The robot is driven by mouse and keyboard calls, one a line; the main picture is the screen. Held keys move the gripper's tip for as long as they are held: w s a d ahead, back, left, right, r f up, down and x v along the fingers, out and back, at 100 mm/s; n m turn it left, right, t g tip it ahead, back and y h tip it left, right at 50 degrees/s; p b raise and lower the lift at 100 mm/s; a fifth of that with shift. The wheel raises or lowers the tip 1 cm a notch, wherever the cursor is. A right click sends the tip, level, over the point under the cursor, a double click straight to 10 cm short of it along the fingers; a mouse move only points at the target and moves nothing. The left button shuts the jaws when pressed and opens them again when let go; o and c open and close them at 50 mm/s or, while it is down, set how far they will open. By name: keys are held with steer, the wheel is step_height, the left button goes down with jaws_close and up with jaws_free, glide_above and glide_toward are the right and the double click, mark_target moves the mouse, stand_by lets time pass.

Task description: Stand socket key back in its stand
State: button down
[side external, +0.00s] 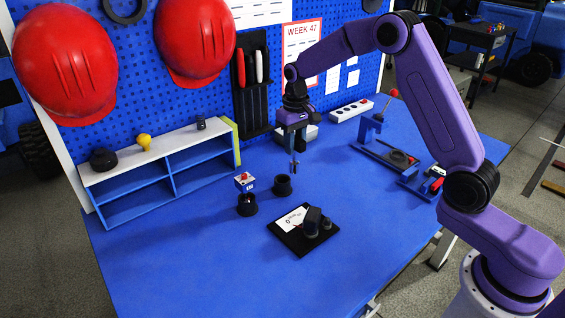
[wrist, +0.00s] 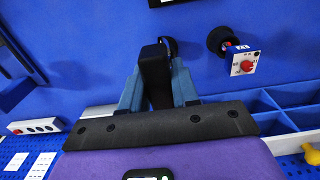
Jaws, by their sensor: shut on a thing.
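My gripper (side external: 295,162) is above the table in the side view, shut on the socket key. In the wrist view the key (wrist: 155,72) is a dark bar between the two blue-grey fingers (wrist: 157,88). In the side view only a small grey part of it shows below the fingers, roughly upright. A black round cup (side external: 283,185), possibly the stand, is just below and slightly left of the gripper. In the wrist view it shows partly hidden behind the key (wrist: 171,46). A second black cup (side external: 246,205) stands farther left. I cannot tell which one is the key's stand.
A small white-and-blue box with a red knob (side external: 244,181) is beside the second cup. A black scale (side external: 286,236) bearing dark pieces lies in front. A blue shelf (side external: 160,178) stands at left, a blue fixture (side external: 380,150) at right. The front-left table is clear.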

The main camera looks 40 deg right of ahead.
steer(key=w+f, duration=0.5)
steer(key=f, duration=0.4)
steer(key=shift+a+f, duration=0.1)
steer(key=shift+f, duration=0.5)
steer(key=c, duration=0.8)
jaws_free()
steer(key=shift+c, duration=0.2)
steer(key=shift+r, duration=0.1)
